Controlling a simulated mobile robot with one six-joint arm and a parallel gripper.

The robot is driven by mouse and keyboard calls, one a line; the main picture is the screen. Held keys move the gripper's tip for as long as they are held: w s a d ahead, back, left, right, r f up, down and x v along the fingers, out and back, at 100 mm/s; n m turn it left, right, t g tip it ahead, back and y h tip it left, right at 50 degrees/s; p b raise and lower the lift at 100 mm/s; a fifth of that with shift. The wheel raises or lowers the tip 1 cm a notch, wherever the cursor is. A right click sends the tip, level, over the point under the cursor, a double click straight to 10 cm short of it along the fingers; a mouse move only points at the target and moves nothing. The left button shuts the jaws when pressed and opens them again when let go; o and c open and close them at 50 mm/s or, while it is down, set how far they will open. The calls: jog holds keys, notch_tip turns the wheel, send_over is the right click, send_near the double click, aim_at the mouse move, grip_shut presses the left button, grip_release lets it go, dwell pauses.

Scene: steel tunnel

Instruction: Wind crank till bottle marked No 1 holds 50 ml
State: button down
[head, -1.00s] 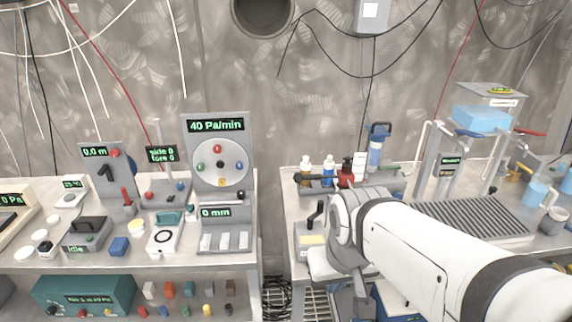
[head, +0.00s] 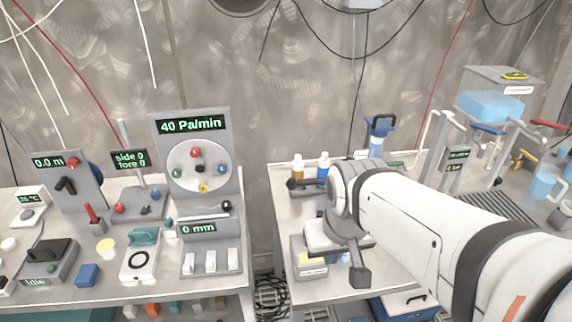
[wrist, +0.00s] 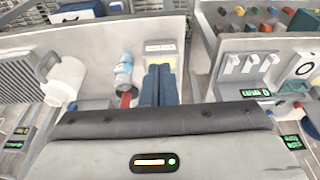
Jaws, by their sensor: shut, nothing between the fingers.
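A grey box with a yellow label (head: 313,268) stands at the front of the right bench; the black crank handle seen on it earlier is hidden behind my wrist now. Behind it, an amber bottle with a white cap (head: 298,168) and a blue bottle (head: 323,170) stand upright on a grey stand. A red bottle seen earlier is hidden by my arm. I cannot read a No 1 mark or a fill level. My gripper (head: 360,278) is shut and empty, just right of the box. In the wrist view its dark blue fingers (wrist: 163,70) point toward a labelled box (wrist: 160,47).
A blue filter housing (head: 378,135) stands behind my arm. A frame with a pale blue tank (head: 490,106) and a ribbed tray (head: 483,207) are at right. The left bench (head: 110,290) is crowded with instruments. A gap with cables (head: 270,295) separates the benches.

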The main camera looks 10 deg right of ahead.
jog(key=n+g+h, duration=0.3)
jog(key=n+g, duration=0.1)
jog(key=n, duration=0.9)
send_near(319, 213)
jog(key=w+a+r, duration=0.1)
jog(key=w+a, duration=0.2)
jog(key=a, duration=0.3)
jog(key=s+d+f+p, duration=0.1)
jog(key=s+d+f, duration=0.2)
jog(key=d+f, duration=0.3)
jog(key=shift+f, duration=1.85)
jog(key=shift+d+m+y+p, duration=0.35)
jog(key=shift+d+m, duration=0.1)
jog(key=shift+m, duration=0.45)
jog(key=shift+s+d+m, duration=0.1)
jog(key=shift+d+m, duration=0.05)
jog(key=shift+m, duration=0.35)
jog(key=m, duration=0.1)
jog(key=d+m, duration=0.1)
jog(key=m, duration=0.1)
jog(key=shift+s+g+y, duration=0.3)
jog(key=shift+g+y, duration=0.05)
jog(key=shift+g, duration=0.05)
jog(key=shift+s+d, duration=0.1)
jog(key=shift+s, duration=0.05)
